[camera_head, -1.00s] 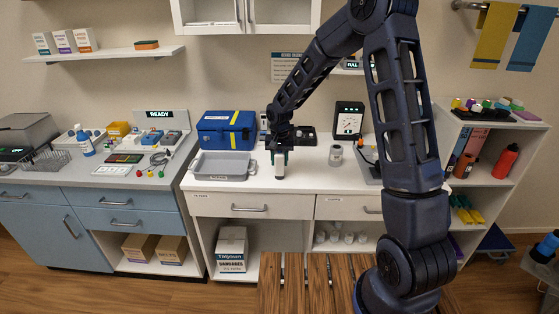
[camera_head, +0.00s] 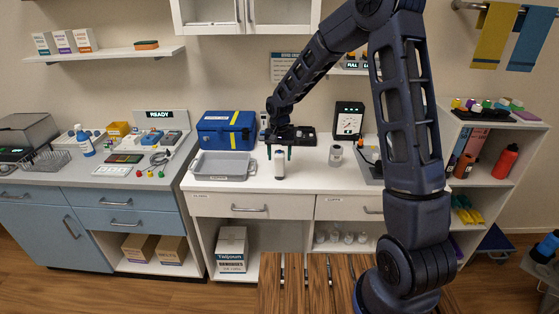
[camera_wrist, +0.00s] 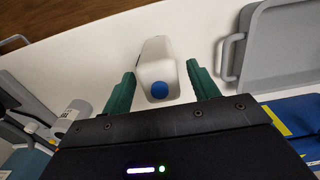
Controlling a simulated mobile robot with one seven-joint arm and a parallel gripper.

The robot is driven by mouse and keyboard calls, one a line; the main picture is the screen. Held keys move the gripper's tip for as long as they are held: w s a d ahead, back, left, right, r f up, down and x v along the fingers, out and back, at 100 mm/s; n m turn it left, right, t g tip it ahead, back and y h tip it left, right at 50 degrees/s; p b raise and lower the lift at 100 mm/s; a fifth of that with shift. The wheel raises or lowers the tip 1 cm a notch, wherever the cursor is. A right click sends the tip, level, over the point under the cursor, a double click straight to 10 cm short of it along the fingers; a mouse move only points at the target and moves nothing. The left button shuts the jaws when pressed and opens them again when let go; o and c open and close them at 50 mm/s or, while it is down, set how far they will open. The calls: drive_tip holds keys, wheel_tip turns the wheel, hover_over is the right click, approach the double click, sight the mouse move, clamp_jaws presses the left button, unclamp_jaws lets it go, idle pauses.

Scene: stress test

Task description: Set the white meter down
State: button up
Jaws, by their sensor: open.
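The white meter (camera_head: 279,169) stands upright on the white counter (camera_head: 315,181), near its front edge. In the wrist view the white meter (camera_wrist: 158,48) is a pale rounded block with a blue round spot on its near end. My gripper (camera_head: 279,153) is open just above and around the top of the meter. In the wrist view its two green fingers (camera_wrist: 161,76) are spread to either side of the meter, with visible gaps between them and it.
A grey tray (camera_head: 222,178) lies left of the meter, with a blue case (camera_head: 226,130) behind it. A small grey-white cylinder (camera_head: 335,156) stands to the right. A black-framed dial gauge (camera_head: 348,121) stands farther back. Bare counter lies between the meter and the cylinder.

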wheel_tip(320, 180, up, 10)
drive_tip(key=shift+d+f, duration=0.1)
drive_tip(key=shift+f, duration=0.1)
drive_tip(key=s+d+r+t, duration=0.1)
drive_tip(key=s+d+r, duration=0.55)
drive_tip(key=d, duration=0.35)
drive_tip(key=s+d+r+t, duration=0.1)
drive_tip(key=s+d+r, duration=0.4)
drive_tip(key=d+r, duration=0.3)
drive_tip(key=s+d+t, duration=0.2)
drive_tip(key=s+d, duration=1.1)
drive_tip(key=s, duration=0.4)
drive_tip(key=shift+s+d+r+t, duration=0.15)
drive_tip(key=shift+s+t, duration=0.15)
drive_tip(key=shift+s, duration=0.05)
